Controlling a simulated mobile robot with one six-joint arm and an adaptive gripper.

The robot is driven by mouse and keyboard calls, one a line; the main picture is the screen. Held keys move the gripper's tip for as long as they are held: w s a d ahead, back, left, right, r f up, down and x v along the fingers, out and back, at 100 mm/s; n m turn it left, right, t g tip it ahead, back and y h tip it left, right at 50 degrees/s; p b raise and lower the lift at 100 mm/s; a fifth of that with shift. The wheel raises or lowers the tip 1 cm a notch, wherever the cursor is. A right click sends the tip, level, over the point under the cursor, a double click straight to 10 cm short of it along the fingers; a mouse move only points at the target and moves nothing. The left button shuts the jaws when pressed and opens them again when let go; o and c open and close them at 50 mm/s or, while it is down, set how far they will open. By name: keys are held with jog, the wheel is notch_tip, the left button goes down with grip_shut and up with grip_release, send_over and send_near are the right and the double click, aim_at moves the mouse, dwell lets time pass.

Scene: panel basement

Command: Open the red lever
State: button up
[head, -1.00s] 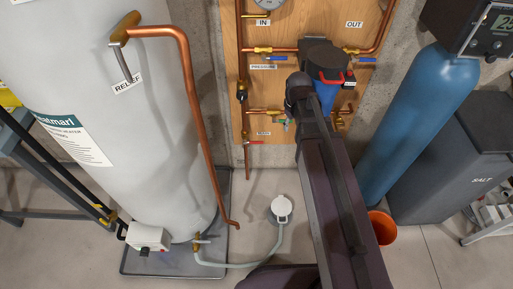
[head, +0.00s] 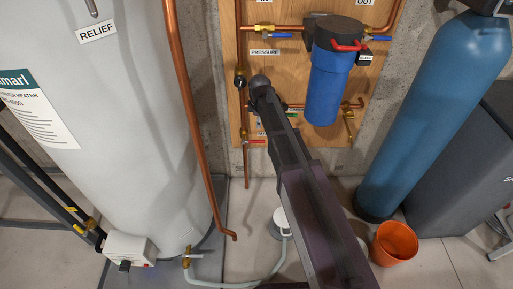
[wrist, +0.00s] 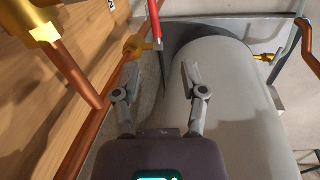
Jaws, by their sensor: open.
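A small red lever (head: 257,142) sits on a brass valve low on the left copper pipe of the wooden panel in the head view. In the wrist view a red lever (wrist: 142,32) shows beside a brass valve (wrist: 134,47), just beyond the left fingertip and apart from it as far as I can tell. My gripper (wrist: 160,67) is open and empty, its two fingers spread. In the head view my arm hides the gripper.
The white water heater (head: 115,120) stands left, with a copper pipe (head: 188,130) along it. A blue filter (head: 328,85) with a red handle hangs on the panel (head: 262,66). A blue tank (head: 440,115) and orange bucket (head: 394,242) are at right. A hose crosses the floor.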

aim_at(256, 141)
jog(key=shift+w+a+f+n+b, duration=0.45)
jog(key=shift+w+a+f, duration=0.2)
jog(key=shift+f, duration=0.2)
jog(key=w+f+b, duration=0.1)
jog(key=f+b, duration=0.8)
jog(key=w+f+b, duration=0.1)
jog(key=f+b, duration=0.3)
jog(key=shift+w+f, duration=0.25)
jog(key=shift+w, duration=0.1)
dwell(0.3)
grip_shut()
dwell(0.3)
